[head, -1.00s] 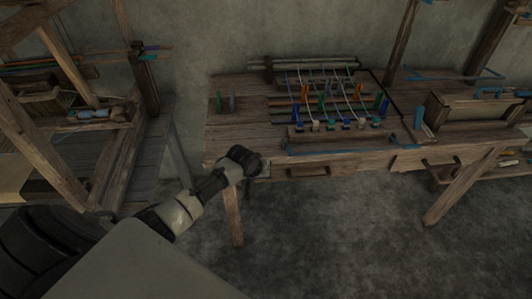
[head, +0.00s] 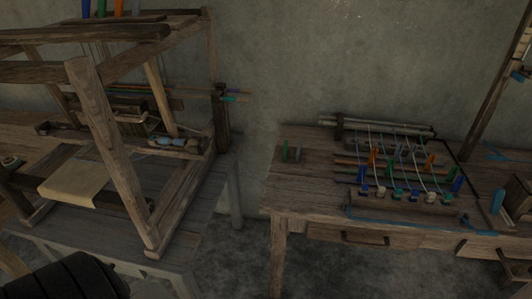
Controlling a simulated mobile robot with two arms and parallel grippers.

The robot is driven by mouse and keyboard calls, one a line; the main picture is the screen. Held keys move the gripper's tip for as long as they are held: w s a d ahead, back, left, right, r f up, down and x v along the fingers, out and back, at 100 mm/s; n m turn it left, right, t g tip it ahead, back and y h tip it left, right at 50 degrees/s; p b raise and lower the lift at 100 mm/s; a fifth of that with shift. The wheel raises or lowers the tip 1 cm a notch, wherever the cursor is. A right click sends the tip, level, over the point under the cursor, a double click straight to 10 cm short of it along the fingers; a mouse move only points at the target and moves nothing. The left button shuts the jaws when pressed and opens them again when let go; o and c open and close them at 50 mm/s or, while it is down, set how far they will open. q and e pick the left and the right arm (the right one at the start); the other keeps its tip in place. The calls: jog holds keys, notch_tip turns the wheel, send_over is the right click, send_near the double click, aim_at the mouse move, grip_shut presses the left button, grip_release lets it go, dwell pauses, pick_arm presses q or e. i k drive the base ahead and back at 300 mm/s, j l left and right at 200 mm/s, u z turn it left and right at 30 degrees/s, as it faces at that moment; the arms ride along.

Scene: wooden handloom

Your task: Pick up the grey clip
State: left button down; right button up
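Another greyish upright piece (head: 135,7) shows at the top left on the loom's top beam, beside orange, green and blue ones, cut by the picture's edge. A dark rounded part of my own arm shows at the bottom left. Neither of my grippers is in view.
A wooden loom (head: 105,150) with upright posts fills the left. A gap with bare floor separates its bench from the table. A drawer handle (head: 365,239) is on the table front.

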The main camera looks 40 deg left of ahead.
aim_at(298, 155)
jog(key=i+u, duration=0.2)
jog(key=u, duration=0.2)
jog(key=i+l+u, duration=0.15)
jog(key=u, duration=0.25)
jog(key=i+l+u, duration=0.15)
jog(key=u, duration=0.25)
jog(key=i+l+u, duration=0.15)
jog(key=u, duration=0.25)
jog(key=i+l, duration=0.15)
jog(key=l, duration=0.2)
jog(key=i+l+u, duration=0.15)
jog(key=l, duration=0.2)
jog(key=i+l, duration=0.1)
jog(key=l, duration=0.25)
jog(key=i+l+u, duration=0.1)
jog(key=l, duration=0.25)
